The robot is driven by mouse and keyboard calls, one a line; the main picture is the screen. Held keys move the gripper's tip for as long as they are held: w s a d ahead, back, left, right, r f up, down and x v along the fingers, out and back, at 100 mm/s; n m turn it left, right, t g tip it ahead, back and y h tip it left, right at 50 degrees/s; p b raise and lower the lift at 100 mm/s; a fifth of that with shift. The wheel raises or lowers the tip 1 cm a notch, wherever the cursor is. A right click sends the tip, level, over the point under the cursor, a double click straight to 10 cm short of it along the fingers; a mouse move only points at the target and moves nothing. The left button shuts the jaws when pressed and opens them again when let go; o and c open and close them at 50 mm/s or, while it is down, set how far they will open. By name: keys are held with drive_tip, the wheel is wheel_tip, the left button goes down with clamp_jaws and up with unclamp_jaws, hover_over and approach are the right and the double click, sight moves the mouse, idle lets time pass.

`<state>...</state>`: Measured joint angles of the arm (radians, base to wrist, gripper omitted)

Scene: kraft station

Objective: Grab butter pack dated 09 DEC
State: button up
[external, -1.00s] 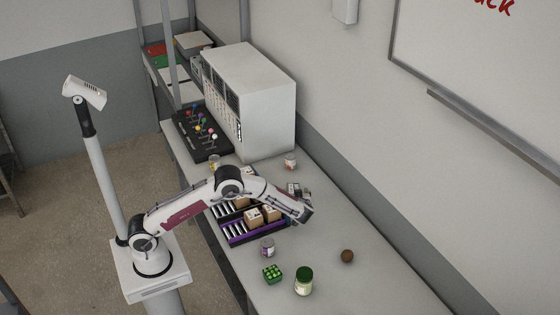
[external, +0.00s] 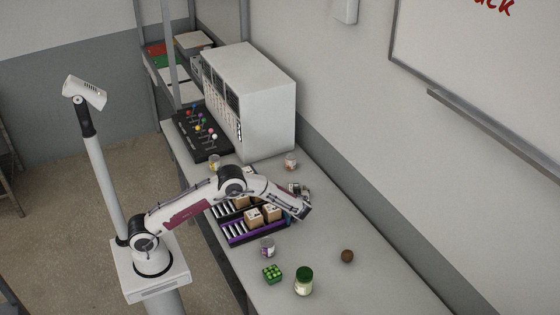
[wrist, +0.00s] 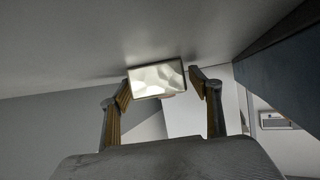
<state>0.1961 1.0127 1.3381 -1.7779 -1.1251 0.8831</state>
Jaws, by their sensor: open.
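A small rectangular pack (wrist: 156,79) with a pale, shiny, faceted face and a grey rim shows in the wrist view, which appears upside down. It sits against the grey table surface, between and a little beyond my fingertips. I cannot read a date on it. My gripper (wrist: 163,88) is open, with one finger on each side of the pack; I cannot tell whether either touches it. In the external view my gripper (external: 301,211) is low over the table, right of the rack. Small items (external: 301,188) just behind it are too small to identify.
A black and purple rack (external: 236,233) with brown boxes (external: 253,217) stands left of my gripper. A small jar (external: 291,161) is behind, near the white cabinet (external: 262,105).

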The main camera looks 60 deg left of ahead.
drive_tip(key=c, duration=1.4)
drive_tip(key=shift+c, duration=0.2)
drive_tip(key=shift+r, duration=0.1)
drive_tip(key=shift+r, duration=4.95)
